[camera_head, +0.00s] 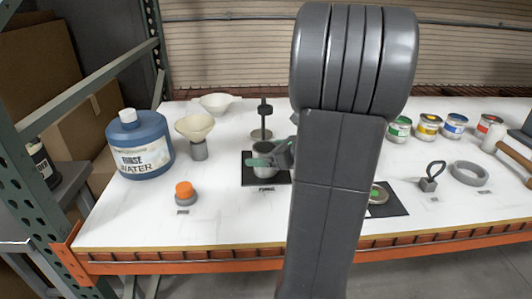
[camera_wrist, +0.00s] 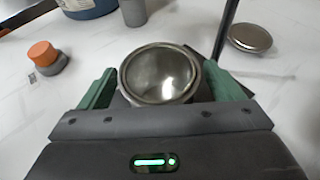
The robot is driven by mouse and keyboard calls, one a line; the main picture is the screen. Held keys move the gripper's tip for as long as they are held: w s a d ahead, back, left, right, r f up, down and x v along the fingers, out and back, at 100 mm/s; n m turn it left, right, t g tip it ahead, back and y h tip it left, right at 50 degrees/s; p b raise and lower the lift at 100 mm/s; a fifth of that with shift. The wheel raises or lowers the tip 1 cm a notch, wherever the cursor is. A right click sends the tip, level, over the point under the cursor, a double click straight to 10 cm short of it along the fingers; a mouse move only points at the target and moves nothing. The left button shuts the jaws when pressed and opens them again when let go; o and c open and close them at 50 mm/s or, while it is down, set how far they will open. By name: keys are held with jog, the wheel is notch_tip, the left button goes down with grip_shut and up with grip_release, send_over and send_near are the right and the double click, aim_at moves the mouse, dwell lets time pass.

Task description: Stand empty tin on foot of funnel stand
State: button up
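The empty tin (camera_head: 264,172) is a grey metal cylinder, upright and appearing to rest on the black square foot of the funnel stand (camera_head: 248,181). A dark post (camera_head: 263,122) rises at the back of that foot. In the wrist view I look into the tin's open, bare inside (camera_wrist: 160,75). My gripper (camera_wrist: 162,78) has its green fingers on either side of the tin, with a narrow gap showing at each side. In the head view my gripper (camera_head: 268,158) is low at the tin, partly hidden by my arm.
A blue rinse water jug (camera_head: 143,150), a cream funnel (camera_head: 194,125) on a grey cup and an orange-capped piece (camera_head: 184,190) stand left. A flat metal disc (camera_wrist: 250,38) lies behind the post. Several paint tins, including a yellow-labelled one (camera_head: 428,127), stand at the right.

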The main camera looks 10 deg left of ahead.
jog(key=shift+r, duration=0.3)
jog(key=v, duration=1.2)
jog(key=shift+p, duration=0.4)
